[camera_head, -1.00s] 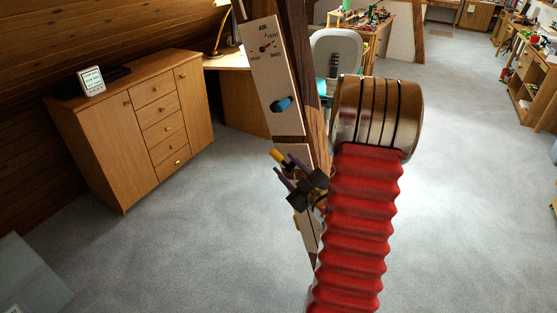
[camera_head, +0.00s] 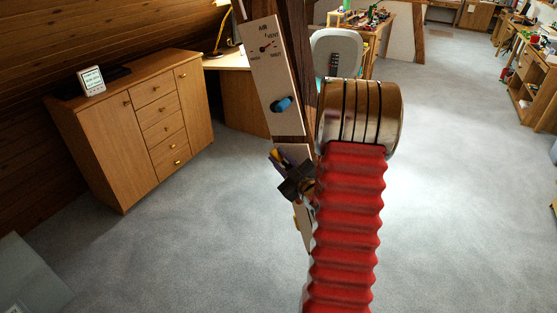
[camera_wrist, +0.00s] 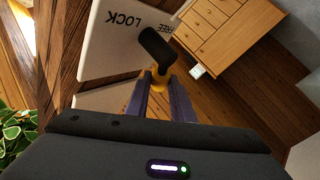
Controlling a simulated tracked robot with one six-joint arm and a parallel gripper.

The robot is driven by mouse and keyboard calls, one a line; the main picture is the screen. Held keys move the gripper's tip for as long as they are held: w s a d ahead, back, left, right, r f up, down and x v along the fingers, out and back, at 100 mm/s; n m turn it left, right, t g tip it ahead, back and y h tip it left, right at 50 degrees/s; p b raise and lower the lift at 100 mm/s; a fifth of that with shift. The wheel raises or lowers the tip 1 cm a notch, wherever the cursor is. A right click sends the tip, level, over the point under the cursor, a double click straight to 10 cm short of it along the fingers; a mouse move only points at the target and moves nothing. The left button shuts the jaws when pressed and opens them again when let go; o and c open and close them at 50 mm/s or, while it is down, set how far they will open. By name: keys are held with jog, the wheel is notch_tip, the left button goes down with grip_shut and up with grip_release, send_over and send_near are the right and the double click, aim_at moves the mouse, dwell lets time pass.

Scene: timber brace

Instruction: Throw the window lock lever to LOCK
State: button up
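The window lock panel, a pale plate (camera_wrist: 97,48), shows in the wrist view with the words LOCK and FREE upside down. The lock lever (camera_wrist: 157,46) has a thick black part near the space between the two words and a yellow part just below it. My gripper (camera_wrist: 161,78) has two purple fingers, one on each side of the yellow part; I cannot tell if they press on it. In the head view my gripper (camera_head: 276,160) is at the lower plate (camera_head: 293,152) on the timber brace, and the lever is mostly hidden there.
Above the lower plate, another panel (camera_head: 264,68) is marked AIR and has a blue knob (camera_head: 281,105). A wooden cabinet (camera_head: 135,130) stands to the left, a grey chair (camera_head: 336,52) behind the brace. The carpet (camera_head: 200,240) around is clear.

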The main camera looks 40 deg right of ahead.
grip_shut()
jog(key=shift+a, duration=0.3)
jog(key=shift+d, duration=0.15)
jog(key=shift+d+f, duration=0.1)
